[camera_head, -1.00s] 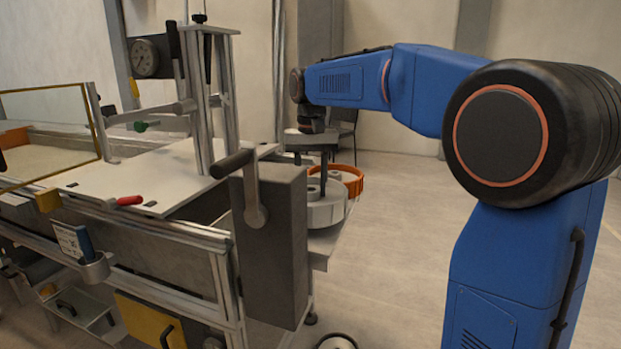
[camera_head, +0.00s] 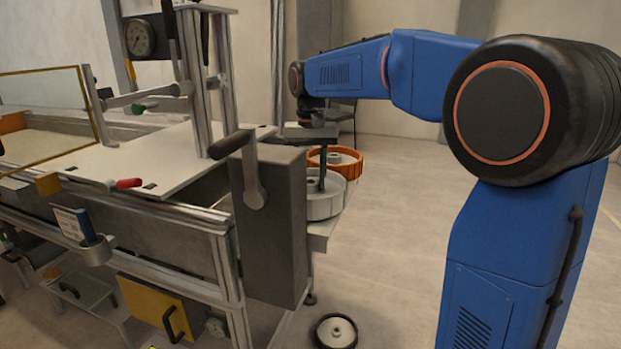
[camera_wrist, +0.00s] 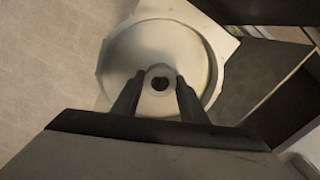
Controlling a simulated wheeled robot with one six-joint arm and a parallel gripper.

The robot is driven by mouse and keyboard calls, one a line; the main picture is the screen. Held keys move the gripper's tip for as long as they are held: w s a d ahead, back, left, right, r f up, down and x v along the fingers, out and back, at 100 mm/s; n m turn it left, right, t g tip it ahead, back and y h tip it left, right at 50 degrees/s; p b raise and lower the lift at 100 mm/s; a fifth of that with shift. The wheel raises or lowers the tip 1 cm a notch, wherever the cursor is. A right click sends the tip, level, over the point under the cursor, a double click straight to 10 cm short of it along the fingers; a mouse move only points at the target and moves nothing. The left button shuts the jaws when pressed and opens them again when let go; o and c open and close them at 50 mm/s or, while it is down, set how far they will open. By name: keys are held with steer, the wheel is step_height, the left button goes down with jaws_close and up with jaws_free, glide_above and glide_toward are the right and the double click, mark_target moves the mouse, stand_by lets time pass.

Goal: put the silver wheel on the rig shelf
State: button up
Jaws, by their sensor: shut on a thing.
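The silver wheel (camera_head: 326,203) is a pale grey drum with a raised rim and a central hub, at the right end of the rig. It lies flat at the level of the rig shelf (camera_head: 322,233), a grey ledge. Whether it rests fully on the ledge cannot be told. My gripper (camera_head: 321,182) points straight down into the wheel. In the wrist view, the silver wheel (camera_wrist: 120,45) fills the upper middle, and my gripper's fingers (camera_wrist: 156,82) are shut on its hub, one on each side. A pale plate corner (camera_wrist: 222,35) shows beneath the wheel.
An orange wheel (camera_head: 350,166) stands just behind the silver one. A grey block with a crank handle (camera_head: 254,190) stands close on the left. A black-tyred wheel (camera_head: 336,331) lies on the floor in front. Open floor (camera_head: 400,230) extends to the right.

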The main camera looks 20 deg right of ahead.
steer(key=shift+f, duration=0.4)
steer(key=o, duration=1.2)
step_height(320, 180, up, 17)
steer(key=s+d+f+n+t, duration=0.1)
steer(key=s+d+f, duration=0.1)
steer(key=s+f, duration=0.5)
steer(key=s+d+f+n+t, duration=0.1)
steer(key=s+d+f+t, duration=0.2)
steer(key=s, duration=0.8)
steer(key=s+d+f, duration=0.2)
steer(key=s+f, duration=1.3)
steer(key=f, duration=0.4)
steer(key=shift+s+f+n+t, duration=0.2)
steer(key=shift+f+n+t, duration=0.05)
steer(key=shift+n+t, duration=0.15)
